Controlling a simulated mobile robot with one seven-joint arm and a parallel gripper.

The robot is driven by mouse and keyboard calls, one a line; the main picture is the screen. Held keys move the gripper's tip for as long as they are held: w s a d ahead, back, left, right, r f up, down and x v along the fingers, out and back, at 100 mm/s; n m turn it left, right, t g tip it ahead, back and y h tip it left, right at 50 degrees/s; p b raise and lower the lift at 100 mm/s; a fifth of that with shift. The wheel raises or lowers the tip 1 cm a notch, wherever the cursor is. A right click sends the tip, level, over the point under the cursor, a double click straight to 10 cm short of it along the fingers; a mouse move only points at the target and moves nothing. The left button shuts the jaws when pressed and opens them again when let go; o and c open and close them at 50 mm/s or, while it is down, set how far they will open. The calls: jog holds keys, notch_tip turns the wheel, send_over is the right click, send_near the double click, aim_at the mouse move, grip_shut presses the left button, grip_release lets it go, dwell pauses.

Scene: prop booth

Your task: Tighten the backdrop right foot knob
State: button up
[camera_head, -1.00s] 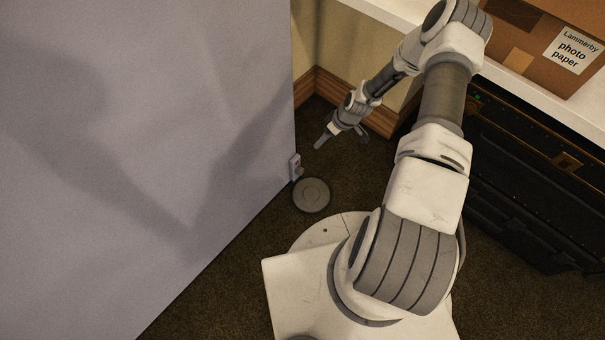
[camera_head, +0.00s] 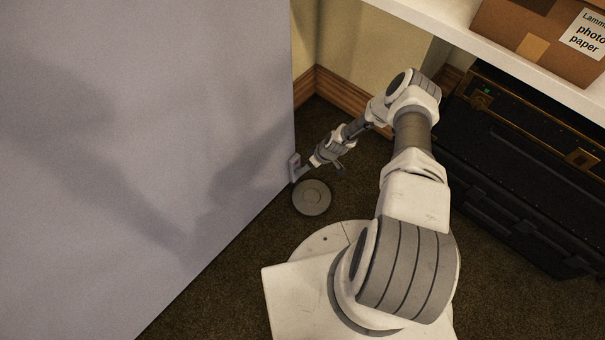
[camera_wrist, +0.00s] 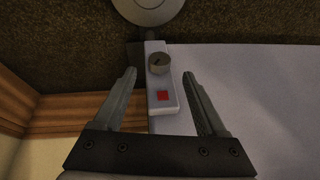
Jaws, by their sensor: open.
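The backdrop (camera_head: 150,120) is a large pale grey-lilac panel at the left of the head view. In the wrist view the backdrop (camera_wrist: 260,85) fills the right side. The foot knob (camera_wrist: 158,63) is a small round grey-brown knob with a dark mark on its face. It sits on a pale bracket (camera_wrist: 155,48) that also carries a red square (camera_wrist: 162,96). My gripper (camera_wrist: 158,78) is open, its two fingers on either side of the bracket, with the knob between the fingertips and a gap on each side. In the head view my gripper (camera_head: 298,174) largely hides the knob.
A round grey disc (camera_head: 311,197) lies on the dark carpet (camera_head: 225,265) beside the backdrop's lower corner. Wooden skirting (camera_head: 345,92) runs along the wall behind. Black cases (camera_head: 525,165) stand under a white shelf (camera_head: 450,25) holding a cardboard box (camera_head: 520,35).

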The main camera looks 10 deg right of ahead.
jog(key=b+x, duration=0.1)
jog(key=x, duration=0.4)
jog(key=shift+w+a+f+b, duration=0.15)
jog(key=shift+f+b, duration=0.15)
jog(key=shift+b, duration=0.1)
grip_shut()
